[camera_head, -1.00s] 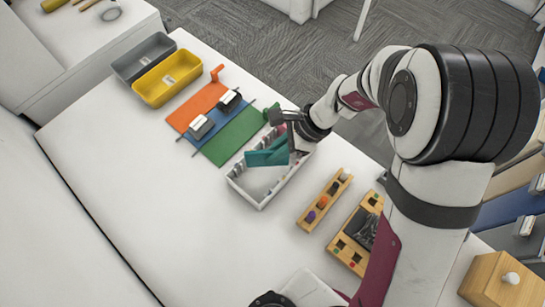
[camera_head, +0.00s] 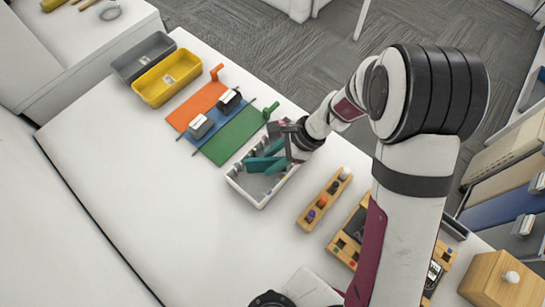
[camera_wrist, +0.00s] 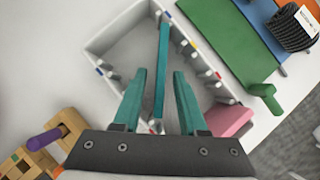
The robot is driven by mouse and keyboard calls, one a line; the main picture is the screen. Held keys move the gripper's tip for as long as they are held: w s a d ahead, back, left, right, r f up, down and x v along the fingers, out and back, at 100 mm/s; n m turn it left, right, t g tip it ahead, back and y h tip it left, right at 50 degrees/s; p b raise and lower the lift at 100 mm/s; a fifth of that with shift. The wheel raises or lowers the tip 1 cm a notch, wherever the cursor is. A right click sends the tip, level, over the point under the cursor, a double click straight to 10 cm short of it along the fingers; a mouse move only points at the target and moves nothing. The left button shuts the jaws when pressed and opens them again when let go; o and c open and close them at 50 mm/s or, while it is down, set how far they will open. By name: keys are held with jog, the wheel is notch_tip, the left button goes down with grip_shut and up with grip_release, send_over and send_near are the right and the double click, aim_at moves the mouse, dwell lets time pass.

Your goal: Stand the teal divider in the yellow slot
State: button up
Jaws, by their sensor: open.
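The teal divider (camera_wrist: 162,62) shows edge-on as a thin upright strip in the wrist view, inside the white box (camera_wrist: 103,43). My gripper (camera_wrist: 160,73) is open, with one teal finger on each side of the divider and a gap to both. In the head view my gripper (camera_head: 268,163) is down in the box (camera_head: 237,190). The divider and the teal fingers are hard to tell apart there. A yellow mark (camera_wrist: 193,47) is on the right wall, apart from the divider. I cannot tell which slot its ends sit in.
A pink block (camera_wrist: 230,120) is at the box's near right corner. A green panel (camera_head: 232,137) lies beyond the box. A wooden peg rack (camera_head: 323,200) stands to the right. Yellow (camera_head: 166,78) and grey (camera_head: 142,55) bins are at the far left. The left of the table is clear.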

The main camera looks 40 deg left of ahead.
jog(key=w+d+r+n+t, duration=0.1)
jog(key=w+d+r+t, duration=0.15)
jog(key=d+r, duration=1.2)
jog(key=s+d+r+n+t+h, duration=0.1)
jog(key=s+d+r+n+h, duration=0.1)
jog(key=s+d, duration=0.8)
jog(key=d+r, duration=0.1)
jog(key=d, duration=0.2)
jog(key=shift+d+r+t+h, duration=0.3)
jog(key=shift+t, duration=0.05)
jog(key=shift+s, duration=0.1)
